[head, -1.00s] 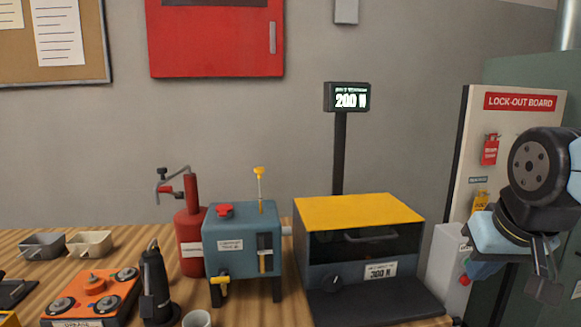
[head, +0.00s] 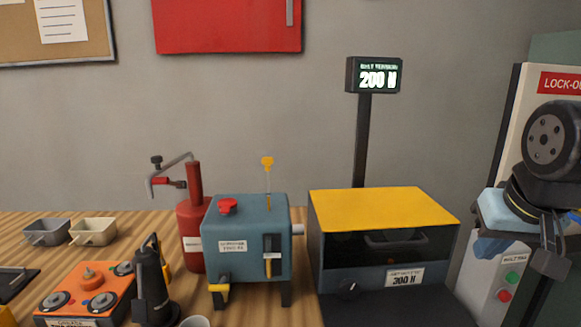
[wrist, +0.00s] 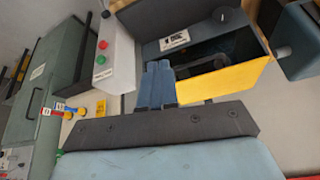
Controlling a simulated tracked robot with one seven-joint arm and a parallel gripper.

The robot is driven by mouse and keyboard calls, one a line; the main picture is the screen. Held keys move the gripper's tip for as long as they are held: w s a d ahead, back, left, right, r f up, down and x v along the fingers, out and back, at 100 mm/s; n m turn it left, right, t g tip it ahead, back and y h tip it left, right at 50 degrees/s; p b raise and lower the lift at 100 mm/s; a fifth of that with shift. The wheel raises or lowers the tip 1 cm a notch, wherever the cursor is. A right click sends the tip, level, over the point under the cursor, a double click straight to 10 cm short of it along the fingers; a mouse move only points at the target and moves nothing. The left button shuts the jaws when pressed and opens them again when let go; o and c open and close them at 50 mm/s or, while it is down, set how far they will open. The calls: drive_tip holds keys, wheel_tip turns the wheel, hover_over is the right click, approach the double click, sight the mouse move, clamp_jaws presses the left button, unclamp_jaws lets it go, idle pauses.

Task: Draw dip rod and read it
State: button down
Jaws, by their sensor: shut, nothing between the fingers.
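The dip rod (head: 267,180) stands upright in the top of the blue-grey gearbox tank (head: 225,245), its yellow handle on top and its thin shaft partly showing above the lid. The tank also has a red cap, a sight glass on its front and a yellow tap. My gripper (head: 553,258) is at the far right in the head view, well apart from the rod. In the wrist view my gripper (wrist: 158,68) shows its two fingers together, shut and empty. The rod does not show in the wrist view.
A yellow-topped box (head: 385,210) with a 300 N label stands right of the tank, with a 200 N display (head: 374,75) behind. A red pump can (head: 192,235) is close left of the tank.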

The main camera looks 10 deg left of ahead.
drive_tip(key=w+a+m+g+y, duration=1.1)
drive_tip(key=w+a, duration=0.5)
drive_tip(key=a, duration=0.4)
drive_tip(key=m+g+y, duration=0.2)
drive_tip(key=y, duration=0.4)
approach(268, 164)
wheel_tip(268, 164, down, 3)
drive_tip(key=a, duration=0.3)
drive_tip(key=shift+s+a+r, duration=0.25)
drive_tip(key=shift+a+r, duration=0.15)
drive_tip(key=shift+a, duration=0.1)
drive_tip(key=shift+s+a+r, duration=0.25)
drive_tip(key=shift+a+r, duration=0.15)
drive_tip(key=shift+a, duration=0.05)
drive_tip(key=shift+s+a+r, duration=0.1)
drive_tip(key=shift+a+r, duration=0.2)
drive_tip(key=shift+r, duration=0.05)
drive_tip(key=shift+r, duration=0.1)
